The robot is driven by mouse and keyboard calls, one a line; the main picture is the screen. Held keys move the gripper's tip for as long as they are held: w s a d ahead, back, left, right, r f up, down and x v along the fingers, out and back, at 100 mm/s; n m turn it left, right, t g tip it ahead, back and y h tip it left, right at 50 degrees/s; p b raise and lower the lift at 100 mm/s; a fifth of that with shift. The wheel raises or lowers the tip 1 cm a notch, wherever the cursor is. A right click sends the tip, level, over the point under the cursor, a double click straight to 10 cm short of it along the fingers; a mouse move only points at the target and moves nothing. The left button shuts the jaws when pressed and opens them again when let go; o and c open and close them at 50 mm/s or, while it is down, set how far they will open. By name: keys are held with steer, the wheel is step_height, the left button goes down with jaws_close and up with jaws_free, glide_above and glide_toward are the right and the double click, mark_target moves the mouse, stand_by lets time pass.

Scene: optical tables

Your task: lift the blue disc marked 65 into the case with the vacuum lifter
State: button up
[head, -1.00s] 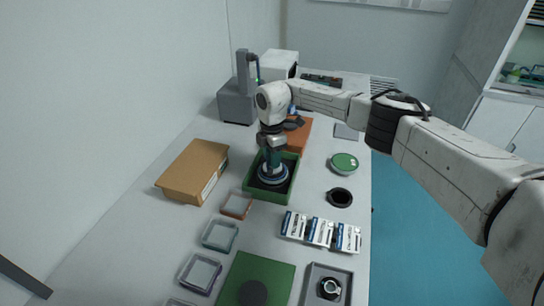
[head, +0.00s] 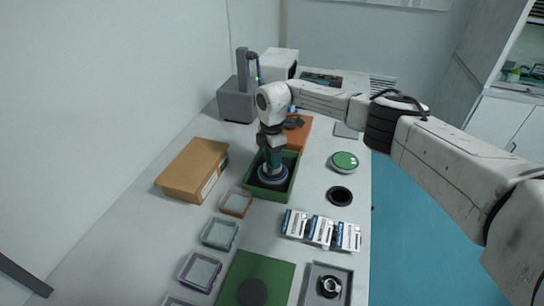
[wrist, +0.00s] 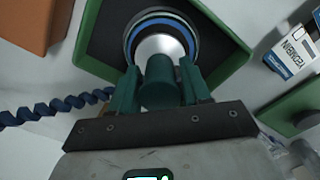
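The blue disc (wrist: 133,42) shows as a dark round plate with a blue ring inside the dark-floored green case (wrist: 97,40). Its marking cannot be read. The case also shows in the head view (head: 292,166). The vacuum lifter has a green handle (wrist: 160,82) and a pale metal cup (wrist: 160,46) over the middle of the disc. My gripper (wrist: 160,90) is shut on the lifter handle, with a green finger on each side, and also shows above the case in the head view (head: 271,155). Whether the disc rests on the case floor cannot be told.
A cardboard box (head: 193,170) stands left of the case and an orange tray (head: 298,138) behind it. A green round disc (head: 344,161), a black ring (head: 340,196) and small blue-white boxes (head: 320,231) lie to the right. A coiled blue hose (wrist: 50,107) runs left from the lifter.

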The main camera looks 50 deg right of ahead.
steer(key=o, duration=0.4)
steer(key=shift+c, duration=0.2)
step_height(320, 180, up, 11)
steer(key=shift+f+b, duration=0.1)
steer(key=shift+b, duration=0.7)
